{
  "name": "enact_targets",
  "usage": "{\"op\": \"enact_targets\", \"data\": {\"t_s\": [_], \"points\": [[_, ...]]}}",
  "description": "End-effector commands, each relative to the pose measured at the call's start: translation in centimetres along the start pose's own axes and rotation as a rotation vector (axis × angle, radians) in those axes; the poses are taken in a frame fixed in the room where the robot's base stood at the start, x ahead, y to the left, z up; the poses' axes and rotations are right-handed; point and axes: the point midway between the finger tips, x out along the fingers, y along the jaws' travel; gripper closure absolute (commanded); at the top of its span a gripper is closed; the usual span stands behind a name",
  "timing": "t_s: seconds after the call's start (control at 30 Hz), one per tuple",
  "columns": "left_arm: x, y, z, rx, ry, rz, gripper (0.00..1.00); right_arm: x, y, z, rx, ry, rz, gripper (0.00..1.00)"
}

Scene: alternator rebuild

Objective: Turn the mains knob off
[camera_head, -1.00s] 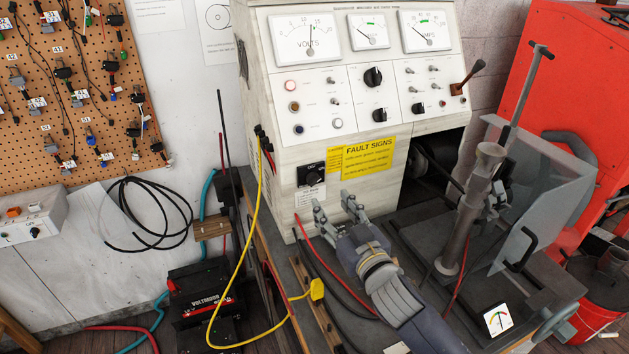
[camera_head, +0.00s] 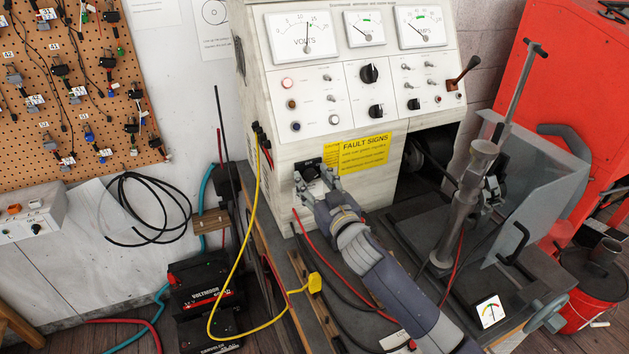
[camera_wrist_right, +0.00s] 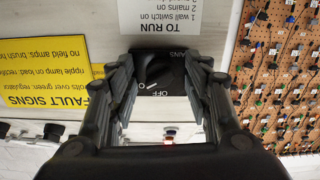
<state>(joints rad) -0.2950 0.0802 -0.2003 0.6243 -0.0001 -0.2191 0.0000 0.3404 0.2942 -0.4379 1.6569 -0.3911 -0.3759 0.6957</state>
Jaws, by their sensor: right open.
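The mains knob (camera_head: 309,172) is black, on a black plate low on the front of the test bench panel. In the right wrist view, the mains knob (camera_wrist_right: 154,72) appears upside down with the words MAINS and OFF around it. A pale mark shows beside OFF, but I cannot tell the knob's exact setting. My right gripper (camera_head: 315,181) is open in front of the plate. In the wrist view its fingers (camera_wrist_right: 162,80) stand on either side of the knob, and I cannot tell whether they touch it. My left gripper is not in view.
A yellow fault signs label (camera_head: 363,154) is right of the knob. A yellow cable (camera_head: 258,205) hangs left of it, and a red cable (camera_head: 330,260) runs beside my arm. A metal clamp post (camera_head: 462,215) stands on the bench to the right.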

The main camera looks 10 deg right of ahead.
Motion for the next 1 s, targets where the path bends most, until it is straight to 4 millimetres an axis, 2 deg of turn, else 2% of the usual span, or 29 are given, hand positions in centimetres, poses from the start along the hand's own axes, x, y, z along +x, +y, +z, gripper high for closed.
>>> {"op": "enact_targets", "data": {"t_s": [0.07,0.2,0.27,0.67,1.0], "points": [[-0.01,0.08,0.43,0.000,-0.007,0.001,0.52,-0.01,-0.01,0.01,0.000,0.000,0.000,0.56],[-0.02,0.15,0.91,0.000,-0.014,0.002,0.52,-0.02,0.00,0.02,0.000,0.000,0.000,0.88],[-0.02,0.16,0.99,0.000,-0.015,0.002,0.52,-0.03,0.00,0.02,0.000,0.000,0.000,0.98],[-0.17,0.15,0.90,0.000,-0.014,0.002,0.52,-0.03,0.02,0.00,-0.046,-0.001,0.000,0.98],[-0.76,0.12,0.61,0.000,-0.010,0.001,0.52,-0.01,0.07,-0.05,-0.281,-0.001,0.000,0.98]]}}
